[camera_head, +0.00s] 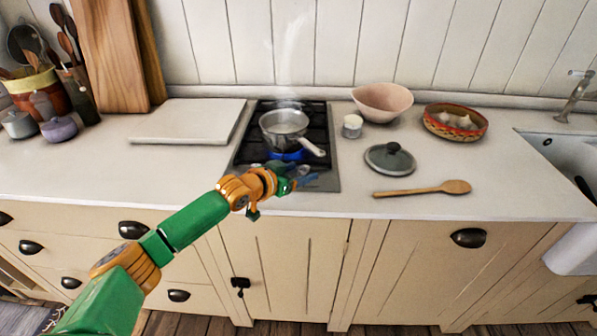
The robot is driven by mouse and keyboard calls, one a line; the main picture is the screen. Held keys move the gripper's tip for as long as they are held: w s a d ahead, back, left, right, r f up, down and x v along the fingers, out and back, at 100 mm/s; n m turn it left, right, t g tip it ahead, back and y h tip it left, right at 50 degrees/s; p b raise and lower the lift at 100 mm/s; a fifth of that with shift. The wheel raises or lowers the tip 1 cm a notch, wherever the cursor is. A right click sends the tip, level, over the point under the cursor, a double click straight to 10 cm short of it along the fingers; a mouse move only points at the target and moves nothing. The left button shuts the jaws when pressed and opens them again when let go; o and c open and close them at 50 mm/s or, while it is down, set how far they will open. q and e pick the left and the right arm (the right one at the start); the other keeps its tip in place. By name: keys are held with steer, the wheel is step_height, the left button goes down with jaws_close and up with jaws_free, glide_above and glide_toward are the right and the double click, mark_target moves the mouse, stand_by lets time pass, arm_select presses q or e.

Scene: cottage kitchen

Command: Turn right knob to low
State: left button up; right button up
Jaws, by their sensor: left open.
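The hob (331,160) is set in the worktop, with a dark grate and a metal front strip. A saucepan (284,121) stands on it with its handle pointing right, and a blue glow shows below the pan. My left gripper (303,176) reaches in from the left and is open over the front strip of the hob. The gripper covers the knob area, so I cannot make out the right knob, its setting or whether the fingers touch it. My right gripper is not in view.
A white board (187,120) lies left of the hob. Steam rises above the pan.

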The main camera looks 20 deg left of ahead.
arm_select(q)
steer(key=shift+s+r, duration=0.1)
steer(key=shift+s, duration=0.05)
steer(key=c, duration=0.4)
jaws_close()
steer(key=p, duration=0.1)
steer(key=n+y+p, duration=0.1)
steer(key=p, duration=0.1)
steer(key=shift+d+r+y+p, duration=0.25)
steer(key=shift+r+y+p, duration=0.05)
steer(key=shift+d+f+n+t+y, duration=0.1)
steer(key=shift+n+t+y, duration=0.2)
steer(key=shift+n+y, duration=0.25)
steer(key=shift+d+f+n+y+p, duration=0.1)
steer(key=shift+f+n+y+p, duration=0.05)
steer(key=shift+n+y+p, duration=0.25)
steer(key=shift+d+f+n+y+b, duration=0.15)
steer(key=shift+n+y+b, duration=0.3)
steer(key=shift+n+y, duration=0.15)
steer(key=shift+d+f+n+y+b, duration=0.1)
steer(key=shift+n+y+b, duration=0.3)
steer(key=shift+n+y, duration=0.15)
steer(key=shift+d+n+y+b, duration=0.1)
steer(key=shift+n+y+b, duration=0.6)
steer(key=shift+y+b, duration=0.25)
steer(key=shift+r+n+y, duration=0.15)
steer(key=shift+n+y, duration=0.2)
steer(key=shift+n, duration=0.05)
